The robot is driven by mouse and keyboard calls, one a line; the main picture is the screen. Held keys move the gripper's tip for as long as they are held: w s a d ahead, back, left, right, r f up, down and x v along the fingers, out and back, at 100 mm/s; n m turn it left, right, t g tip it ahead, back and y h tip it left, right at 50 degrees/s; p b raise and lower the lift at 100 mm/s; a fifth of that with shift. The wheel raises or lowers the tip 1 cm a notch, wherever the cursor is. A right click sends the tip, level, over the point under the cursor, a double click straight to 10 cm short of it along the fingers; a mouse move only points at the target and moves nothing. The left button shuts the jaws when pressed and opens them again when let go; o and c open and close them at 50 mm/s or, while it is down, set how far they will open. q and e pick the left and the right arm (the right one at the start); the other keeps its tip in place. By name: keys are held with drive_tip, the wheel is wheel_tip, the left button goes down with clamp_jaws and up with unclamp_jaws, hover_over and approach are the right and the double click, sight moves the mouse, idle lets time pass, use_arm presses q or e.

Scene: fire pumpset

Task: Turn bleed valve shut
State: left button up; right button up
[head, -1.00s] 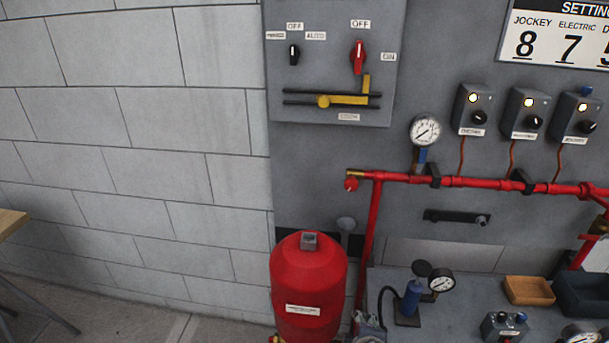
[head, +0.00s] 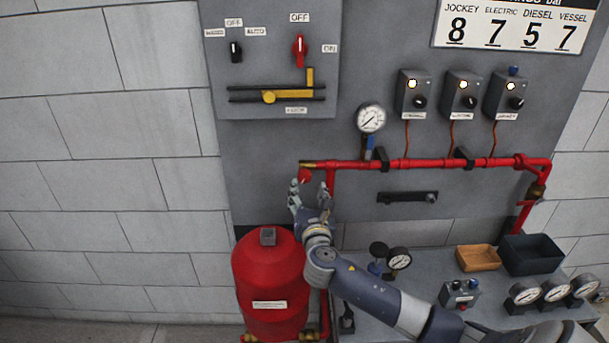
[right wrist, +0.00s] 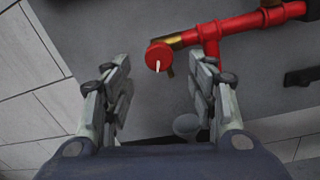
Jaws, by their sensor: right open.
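The bleed valve is a small round red knob (head: 305,174) with a white pointer line, at the left end of the red pipe (head: 430,163). My right gripper (head: 310,189) is open just below and in front of it in the head view. In the right wrist view the red knob (right wrist: 159,57) shows beyond and between the two open fingers (right wrist: 160,90), with its white line roughly upright. A brass piece joins the knob to the pipe. The fingers appear apart from the knob. My left gripper is not in view.
A pressure gauge (head: 371,118) with a blue handle sits above the pipe. The grey control panel (head: 268,60) is above left. A bench (head: 420,285) holds gauges, a wooden tray (head: 478,258) and a dark bin (head: 533,254).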

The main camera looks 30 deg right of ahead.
sight(305, 178)
drive_tip(key=p+x, duration=0.1)
drive_tip(key=x, duration=0.7)
drive_tip(key=shift+w, duration=0.2)
drive_tip(key=shift+c, duration=0.6)
drive_tip(key=c, duration=1)
